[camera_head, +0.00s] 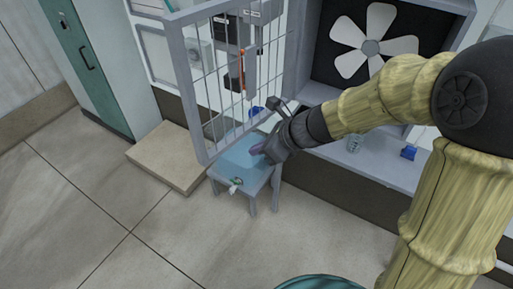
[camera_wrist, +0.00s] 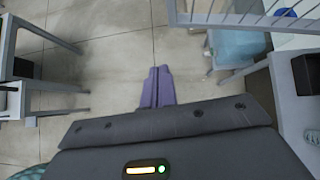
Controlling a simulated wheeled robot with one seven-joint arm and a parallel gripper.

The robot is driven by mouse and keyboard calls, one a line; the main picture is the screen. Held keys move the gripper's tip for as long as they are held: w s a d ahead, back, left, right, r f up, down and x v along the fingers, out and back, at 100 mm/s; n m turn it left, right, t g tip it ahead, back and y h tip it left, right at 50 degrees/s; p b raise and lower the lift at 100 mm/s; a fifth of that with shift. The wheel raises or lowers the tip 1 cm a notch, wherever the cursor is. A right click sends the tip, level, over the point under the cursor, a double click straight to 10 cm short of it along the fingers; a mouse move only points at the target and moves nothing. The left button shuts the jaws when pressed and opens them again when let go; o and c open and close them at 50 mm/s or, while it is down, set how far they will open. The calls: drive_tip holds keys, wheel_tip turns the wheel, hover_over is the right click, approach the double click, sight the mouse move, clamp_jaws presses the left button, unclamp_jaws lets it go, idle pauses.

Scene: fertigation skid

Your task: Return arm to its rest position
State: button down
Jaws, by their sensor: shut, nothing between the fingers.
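My gripper (camera_head: 257,149) is at the end of my outstretched arm, above the small blue-topped table in the head view. Its two purple fingers (camera_wrist: 157,88) are together in the wrist view, with nothing between them. Bare floor lies behind the fingertips in the wrist view. My arm reaches in from the right of the head view, in front of the grey shelf.
A barred gate (camera_head: 209,84) stands open beside my gripper. The small table (camera_head: 229,165) holds a small item (camera_head: 235,184). A fan (camera_head: 370,47) is behind my arm. A blue item (camera_head: 408,153) sits on the shelf. The floor (camera_head: 80,190) at left is clear.

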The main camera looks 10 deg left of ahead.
idle(0.3)
drive_tip(key=s+d+f+n+h, duration=0.1)
drive_tip(key=s+d+n+h, duration=0.1)
drive_tip(key=d+n, duration=0.4)
drive_tip(key=s+d+f+n+h, duration=0.2)
drive_tip(key=d+n, duration=0.5)
drive_tip(key=d, duration=0.4)
drive_tip(key=s+d+f+n+h, duration=0.1)
drive_tip(key=s+d+n+h, duration=0.3)
drive_tip(key=d+n, duration=0.3)
drive_tip(key=shift+d+f+t+h, duration=0.35)
drive_tip(key=shift+d+t+h, duration=0.05)
drive_tip(key=shift+d, duration=0.85)
drive_tip(key=shift+s, duration=0.1)
